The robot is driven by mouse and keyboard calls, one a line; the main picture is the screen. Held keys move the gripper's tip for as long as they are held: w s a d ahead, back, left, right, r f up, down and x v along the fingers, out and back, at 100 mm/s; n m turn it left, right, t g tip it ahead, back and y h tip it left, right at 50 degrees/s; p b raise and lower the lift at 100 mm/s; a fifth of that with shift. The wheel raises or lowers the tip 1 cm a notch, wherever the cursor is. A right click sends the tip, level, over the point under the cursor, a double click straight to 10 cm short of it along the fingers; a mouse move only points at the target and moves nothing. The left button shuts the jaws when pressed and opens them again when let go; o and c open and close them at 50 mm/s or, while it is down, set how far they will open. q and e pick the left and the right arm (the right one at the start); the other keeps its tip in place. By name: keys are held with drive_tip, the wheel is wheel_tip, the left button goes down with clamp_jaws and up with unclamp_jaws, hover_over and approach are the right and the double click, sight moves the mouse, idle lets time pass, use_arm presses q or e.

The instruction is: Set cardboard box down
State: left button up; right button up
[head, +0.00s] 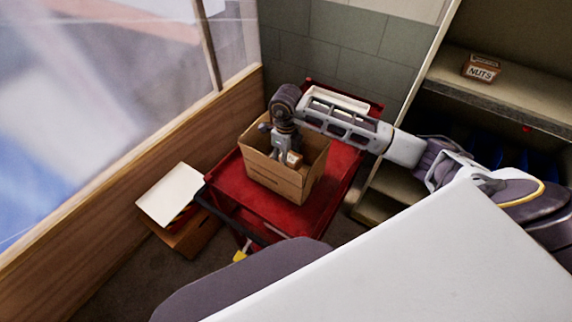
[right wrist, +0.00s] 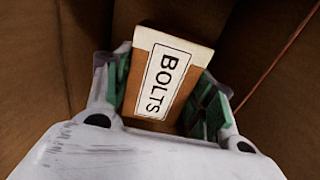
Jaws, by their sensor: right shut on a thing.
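A small cardboard box labelled BOLTS (right wrist: 165,80) is between the fingers of my right gripper (right wrist: 168,95) in the right wrist view. In the head view my right gripper (head: 286,153) points down into a larger open cardboard box (head: 272,178), with the small box (head: 294,160) at its fingertips. The right gripper is shut on the small box. Brown walls surround it in the wrist view. I cannot tell whether the small box touches the larger box's floor. My left gripper is not in view.
The larger box stands on a red cart (head: 343,172). A shelf unit (head: 490,88) on the right carries a box labelled NUTS (head: 481,69). A wooden-framed window wall (head: 130,175) runs along the left. A pale panel on a low box (head: 172,195) lies beside the cart.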

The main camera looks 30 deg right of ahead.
drive_tip(key=shift+f, duration=0.3)
drive_tip(key=shift+f+p, duration=0.35)
drive_tip(key=shift+f, duration=1.5)
drive_tip(key=shift+f, duration=0.15)
drive_tip(key=o, duration=1.4)
drive_tip(key=shift+c, duration=0.2)
